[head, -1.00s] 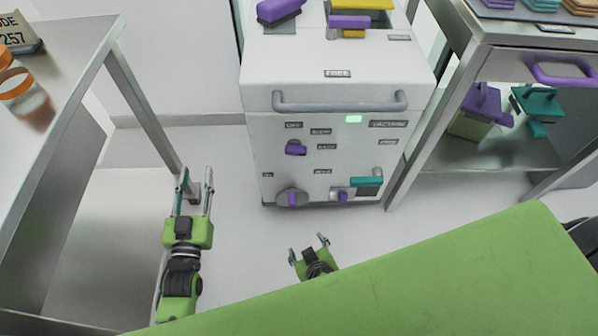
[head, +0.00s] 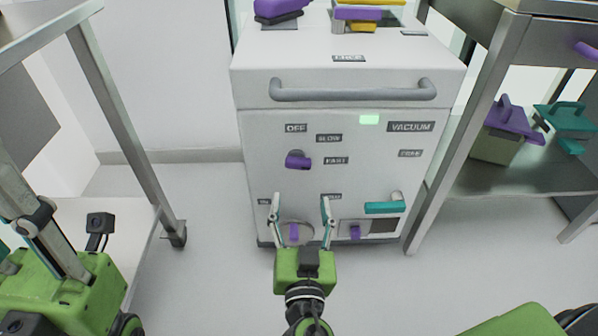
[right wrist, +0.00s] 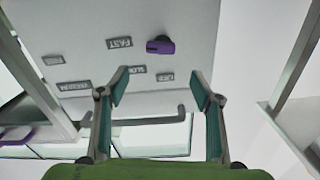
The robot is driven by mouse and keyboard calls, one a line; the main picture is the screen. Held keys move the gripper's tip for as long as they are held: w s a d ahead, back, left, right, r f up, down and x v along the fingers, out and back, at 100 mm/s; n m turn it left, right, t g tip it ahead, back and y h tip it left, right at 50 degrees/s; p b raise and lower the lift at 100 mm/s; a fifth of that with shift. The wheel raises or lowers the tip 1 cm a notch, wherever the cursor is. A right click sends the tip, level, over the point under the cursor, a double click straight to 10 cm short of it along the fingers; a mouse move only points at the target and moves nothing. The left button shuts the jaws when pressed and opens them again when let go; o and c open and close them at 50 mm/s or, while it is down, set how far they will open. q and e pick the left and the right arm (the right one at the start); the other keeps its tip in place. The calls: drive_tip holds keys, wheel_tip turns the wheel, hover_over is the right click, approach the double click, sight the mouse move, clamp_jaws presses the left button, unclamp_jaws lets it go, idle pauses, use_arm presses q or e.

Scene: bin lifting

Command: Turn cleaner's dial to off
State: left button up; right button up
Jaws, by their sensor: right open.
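The white cleaner (head: 350,75) stands upright in the middle of the head view. Its purple dial (head: 298,160) is on the front panel, beside the OFF (head: 296,128), SLOW (head: 329,138) and FAST (head: 336,160) labels.
A grey handle (head: 353,90) crosses the cleaner above the dial. Lower down are a round purple knob (head: 294,232), another purple knob (head: 355,232) and a teal lever (head: 385,208). Metal tables (head: 120,130) flank the cleaner, the right one (head: 470,130) holding bins.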

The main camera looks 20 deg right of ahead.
sight(299, 166)
drive_tip(key=b+x, duration=0.1)
drive_tip(key=x, duration=1.1)
drive_tip(key=shift+f, duration=0.1)
drive_tip(key=c, duration=1.1)
